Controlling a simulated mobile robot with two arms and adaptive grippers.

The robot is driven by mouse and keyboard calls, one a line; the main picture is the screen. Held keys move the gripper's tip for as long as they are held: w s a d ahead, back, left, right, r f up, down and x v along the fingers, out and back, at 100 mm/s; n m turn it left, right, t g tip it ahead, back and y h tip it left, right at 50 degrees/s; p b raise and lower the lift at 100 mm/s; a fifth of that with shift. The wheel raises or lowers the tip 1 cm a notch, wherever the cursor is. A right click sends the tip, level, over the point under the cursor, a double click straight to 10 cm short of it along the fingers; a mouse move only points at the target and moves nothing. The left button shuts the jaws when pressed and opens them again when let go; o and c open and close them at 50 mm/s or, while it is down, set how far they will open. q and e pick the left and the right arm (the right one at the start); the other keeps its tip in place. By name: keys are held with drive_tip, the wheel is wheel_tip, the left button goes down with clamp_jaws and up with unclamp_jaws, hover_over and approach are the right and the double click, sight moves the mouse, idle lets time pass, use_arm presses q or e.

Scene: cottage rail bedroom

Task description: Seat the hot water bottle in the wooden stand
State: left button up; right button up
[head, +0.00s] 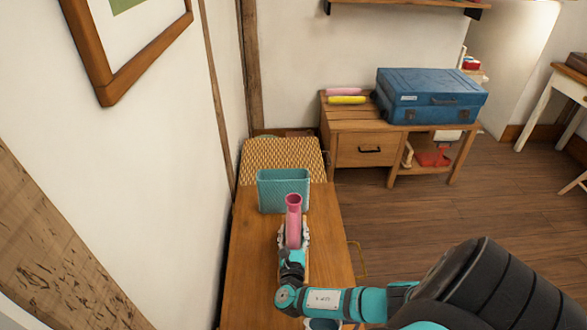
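The pink hot water bottle (294,226), with a round flared neck at its top, is over the wooden table at the lower centre of the head view. My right gripper (294,240) comes from below with a finger on each side of the bottle's body and appears shut on it. The bottle's lower part is hidden by the gripper. I cannot clearly make out the wooden stand; a light wooden edge shows beside my wrist, partly hidden by it. My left gripper is not in view.
A teal open-topped container (284,190) stands on the table just behind the bottle. A woven-topped piece (284,153) is behind it. A wooden cabinet (362,145) carries a blue case (432,95). The wall is close on the left. Bare tabletop (250,285) shows left of my wrist.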

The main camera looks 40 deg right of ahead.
drive_tip(key=o, duration=0.3)
drive_tip(key=shift+o, duration=0.2)
drive_tip(key=shift+r, duration=0.1)
drive_tip(key=shift+s+a+r+p, duration=0.1)
drive_tip(key=shift+s+a+p, duration=0.05)
drive_tip(key=shift+p, duration=0.2)
drive_tip(key=p+v, duration=0.3)
drive_tip(key=v, duration=0.8)
drive_tip(key=shift+s+a, duration=0.15)
drive_tip(key=shift+s, duration=0.1)
drive_tip(key=shift+a, duration=0.1)
